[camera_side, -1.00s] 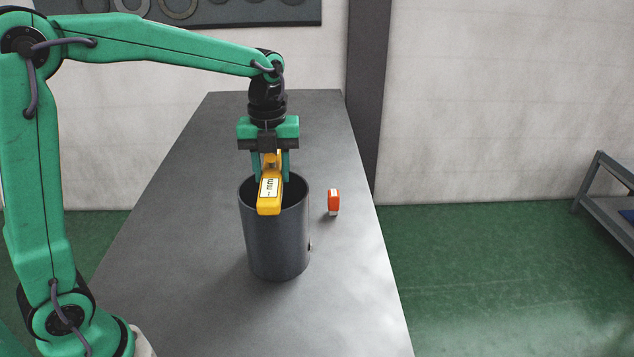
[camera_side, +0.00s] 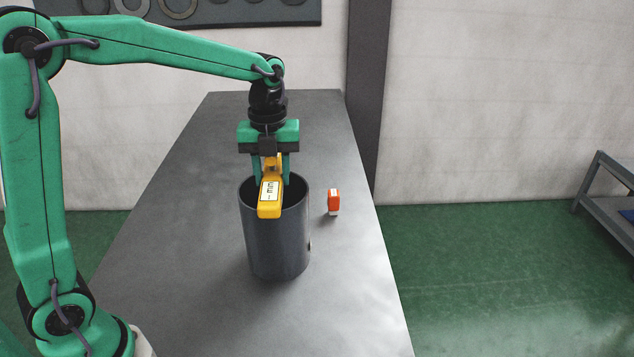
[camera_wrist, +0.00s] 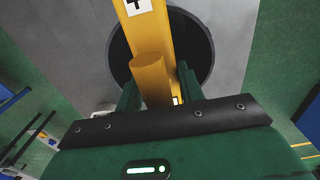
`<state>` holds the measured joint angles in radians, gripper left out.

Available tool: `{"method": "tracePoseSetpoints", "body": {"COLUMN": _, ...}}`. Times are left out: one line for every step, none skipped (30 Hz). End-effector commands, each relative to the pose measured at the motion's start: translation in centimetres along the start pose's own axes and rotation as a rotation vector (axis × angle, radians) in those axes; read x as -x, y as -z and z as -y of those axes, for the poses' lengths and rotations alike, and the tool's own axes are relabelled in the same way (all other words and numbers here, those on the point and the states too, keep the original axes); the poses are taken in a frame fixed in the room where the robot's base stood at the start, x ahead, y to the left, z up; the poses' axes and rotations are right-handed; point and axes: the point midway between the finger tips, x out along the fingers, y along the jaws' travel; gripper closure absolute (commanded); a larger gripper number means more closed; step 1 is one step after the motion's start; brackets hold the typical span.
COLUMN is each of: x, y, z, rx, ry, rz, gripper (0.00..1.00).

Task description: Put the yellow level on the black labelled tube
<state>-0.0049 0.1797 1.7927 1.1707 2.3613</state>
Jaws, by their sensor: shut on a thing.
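The yellow level (camera_side: 269,200) has a white label on top and lies across the open mouth of the dark tube (camera_side: 275,245). My gripper (camera_side: 271,175) is shut on the level's raised middle part, directly above the tube. In the wrist view the level (camera_wrist: 150,40) spans the tube's dark round opening (camera_wrist: 203,50), between the fingers of my gripper (camera_wrist: 155,85). I cannot tell whether the level touches the rim. No label shows on the tube's visible side; a small fitting sits low on its right.
A small orange and white object (camera_side: 334,201) stands on the grey table (camera_side: 180,230) to the right of the tube. The table is otherwise clear. A dark post (camera_side: 367,90) rises behind the table, and a grey shelf (camera_side: 610,190) stands at far right.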

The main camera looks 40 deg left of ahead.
Motion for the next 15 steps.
{"method": "tracePoseSetpoints", "body": {"x": -0.03, "y": -0.02, "z": 0.02, "rx": 0.0, "ry": 0.001, "rz": 0.001, "gripper": 0.97}}
{"method": "tracePoseSetpoints", "body": {"x": -0.07, "y": -0.02, "z": 0.02, "rx": 0.0, "ry": 0.001, "rz": 0.001, "gripper": 0.97}}
{"method": "tracePoseSetpoints", "body": {"x": -0.13, "y": -0.02, "z": 0.02, "rx": 0.0, "ry": 0.001, "rz": 0.001, "gripper": 0.97}}
{"method": "tracePoseSetpoints", "body": {"x": -0.17, "y": -0.02, "z": 0.02, "rx": 0.0, "ry": 0.001, "rz": 0.001, "gripper": 0.97}}
{"method": "tracePoseSetpoints", "body": {"x": -0.16, "y": -0.03, "z": 0.03, "rx": 0.0, "ry": 0.001, "rz": 0.001, "gripper": 0.97}}
{"method": "tracePoseSetpoints", "body": {"x": -0.15, "y": -0.03, "z": 0.03, "rx": 0.0, "ry": 0.002, "rz": 0.002, "gripper": 0.97}}
{"method": "tracePoseSetpoints", "body": {"x": -0.15, "y": -0.03, "z": 0.02, "rx": 0.0, "ry": 0.001, "rz": 0.001, "gripper": 0.97}}
{"method": "tracePoseSetpoints", "body": {"x": -0.15, "y": -0.02, "z": 0.02, "rx": 0.0, "ry": 0.001, "rz": 0.001, "gripper": 0.58}}
{"method": "tracePoseSetpoints", "body": {"x": -0.15, "y": -0.02, "z": 0.02, "rx": 0.0, "ry": 0.001, "rz": 0.001, "gripper": 0.5}}
{"method": "tracePoseSetpoints", "body": {"x": -0.15, "y": -0.02, "z": 0.02, "rx": 0.0, "ry": 0.001, "rz": 0.001, "gripper": 0.44}}
{"method": "tracePoseSetpoints", "body": {"x": -0.15, "y": -0.02, "z": 0.02, "rx": 0.0, "ry": 0.001, "rz": 0.001, "gripper": 0.39}}
{"method": "tracePoseSetpoints", "body": {"x": -0.16, "y": -0.02, "z": 0.02, "rx": 0.0, "ry": 0.001, "rz": 0.001, "gripper": 0.37}}
{"method": "tracePoseSetpoints", "body": {"x": -0.16, "y": -0.01, "z": 0.01, "rx": 0.0, "ry": 0.001, "rz": 0.001, "gripper": 0.37}}
{"method": "tracePoseSetpoints", "body": {"x": -0.17, "y": -0.01, "z": 0.01, "rx": 0.0, "ry": 0.001, "rz": 0.001, "gripper": 0.37}}
{"method": "tracePoseSetpoints", "body": {"x": -0.17, "y": -0.01, "z": 0.01, "rx": 0.0, "ry": 0.001, "rz": 0.001, "gripper": 0.37}}
